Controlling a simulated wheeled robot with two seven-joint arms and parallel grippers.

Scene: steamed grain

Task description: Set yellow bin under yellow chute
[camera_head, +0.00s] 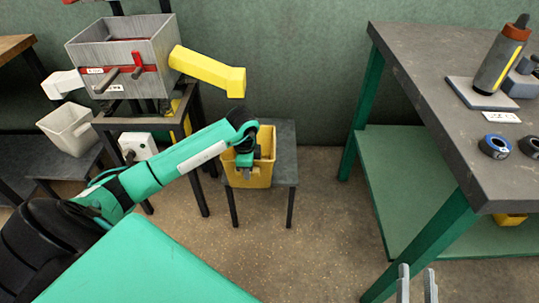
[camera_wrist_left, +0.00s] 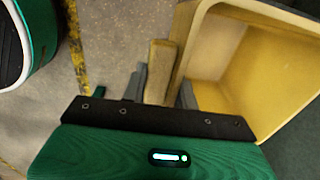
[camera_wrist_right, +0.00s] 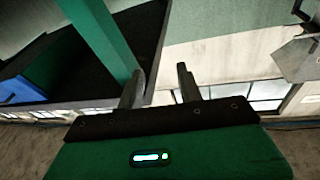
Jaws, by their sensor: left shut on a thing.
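The yellow bin (camera_head: 262,175) is upright at the small dark table (camera_head: 286,165), to the right of the hopper stand. I cannot tell whether its base touches the tabletop. The yellow chute (camera_head: 205,70) slopes down to the right from the grey hopper, and its mouth is above and slightly left of the bin in the picture. My left gripper (camera_head: 245,166) is shut on the bin's near side; the left wrist view shows a yellow tab of the bin (camera_wrist_left: 160,60) between the fingers (camera_wrist_left: 163,88). The bin's inside looks empty there. My right gripper (camera_head: 417,285) is open and empty.
The grey hopper (camera_head: 120,50) has a white chute (camera_head: 62,84) on its left, with a white bin (camera_head: 68,128) below. A workbench (camera_head: 440,100) with a lower green shelf (camera_head: 395,180) stands at right. The floor (camera_head: 320,215) between is clear.

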